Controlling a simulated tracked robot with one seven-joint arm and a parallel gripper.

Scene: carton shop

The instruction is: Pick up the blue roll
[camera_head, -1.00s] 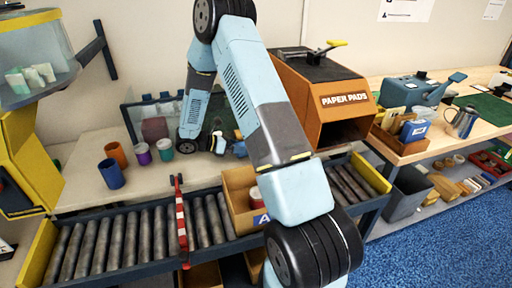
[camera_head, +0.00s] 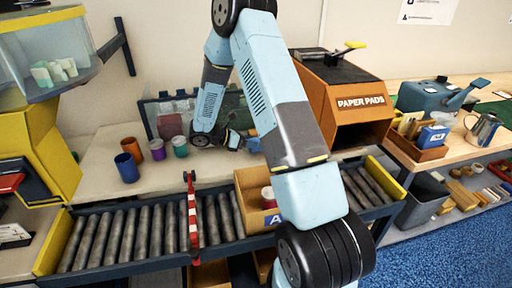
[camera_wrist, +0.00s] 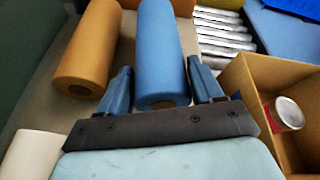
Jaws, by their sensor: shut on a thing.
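In the wrist view, the blue roll (camera_wrist: 160,50) stands between the two fingers of my gripper (camera_wrist: 160,85), which is shut on it. I cannot tell from these views whether the roll is clear of the surface.
An open carton (camera_wrist: 245,85) holding a red can (camera_wrist: 288,113) is close on the right. The roller conveyor (camera_head: 128,235) runs along the front. Blue (camera_head: 126,167), orange (camera_head: 131,148), purple (camera_head: 157,149) and teal (camera_head: 180,146) containers stand left. The orange PAPER PADS machine (camera_head: 345,105) is right.

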